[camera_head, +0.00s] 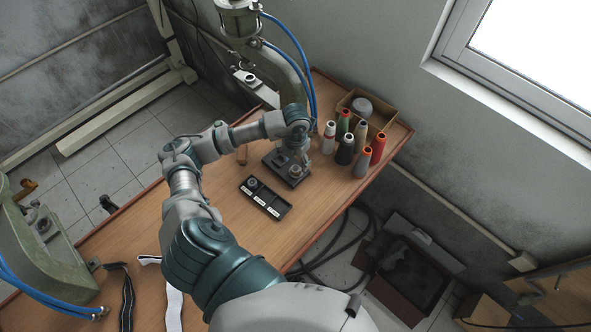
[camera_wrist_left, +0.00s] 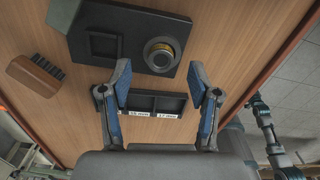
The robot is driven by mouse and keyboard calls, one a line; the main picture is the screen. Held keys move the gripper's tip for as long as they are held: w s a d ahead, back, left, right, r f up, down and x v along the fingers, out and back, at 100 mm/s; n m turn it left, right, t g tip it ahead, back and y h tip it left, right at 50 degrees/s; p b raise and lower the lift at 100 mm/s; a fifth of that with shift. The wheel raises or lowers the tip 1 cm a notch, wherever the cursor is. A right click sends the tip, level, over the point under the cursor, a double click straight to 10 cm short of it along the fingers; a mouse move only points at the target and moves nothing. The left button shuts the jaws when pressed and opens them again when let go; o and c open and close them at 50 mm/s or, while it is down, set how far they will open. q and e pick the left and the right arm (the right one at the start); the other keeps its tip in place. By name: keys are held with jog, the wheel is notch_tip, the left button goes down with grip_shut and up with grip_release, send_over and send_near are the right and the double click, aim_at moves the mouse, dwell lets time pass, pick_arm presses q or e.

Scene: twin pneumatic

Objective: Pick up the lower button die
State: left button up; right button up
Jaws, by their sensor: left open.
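A round die with a brass-coloured ring (camera_wrist_left: 158,55) sits on a black base plate (camera_wrist_left: 88,18), beside a square recess. In the head view the die (camera_head: 295,171) stands on the plate (camera_head: 290,181) near the right table edge. My left gripper (camera_head: 303,158) hangs over the plate, partly covering it. In the left wrist view my left gripper (camera_wrist_left: 159,75) is open, with its blue-padded fingers apart and nothing between them. The die lies ahead, between the finger lines, apart from both fingers. Another small round die (camera_head: 252,182) sits in a labelled black tray (camera_head: 266,198). My right gripper is not in view.
Several thread cones (camera_head: 345,149) and a cardboard box (camera_head: 382,107) stand behind and right of the plate. A wooden brush (camera_wrist_left: 38,74) lies near it. A green press (camera_head: 240,22) with blue hoses rises behind. Black and white straps (camera_head: 128,300) lie at the near left.

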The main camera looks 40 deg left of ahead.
aim_at(295, 169)
pick_arm(q)
jog(key=f, duration=0.2)
jog(key=f+p, duration=0.1)
jog(key=shift+s+d+f, duration=0.15)
jog(key=shift+d+f, duration=0.05)
jog(key=shift+f, duration=0.2)
jog(key=shift+a+f, duration=0.2)
jog(key=shift+f, duration=0.2)
jog(key=shift+a, duration=0.15)
jog(key=shift+c, duration=0.7)
jog(key=shift+d, duration=0.2)
grip_shut()
jog(key=shift+o, duration=0.7)
grip_release()
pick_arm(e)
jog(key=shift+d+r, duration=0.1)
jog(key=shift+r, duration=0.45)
pick_arm(q)
jog(key=shift+a+r, duration=0.1)
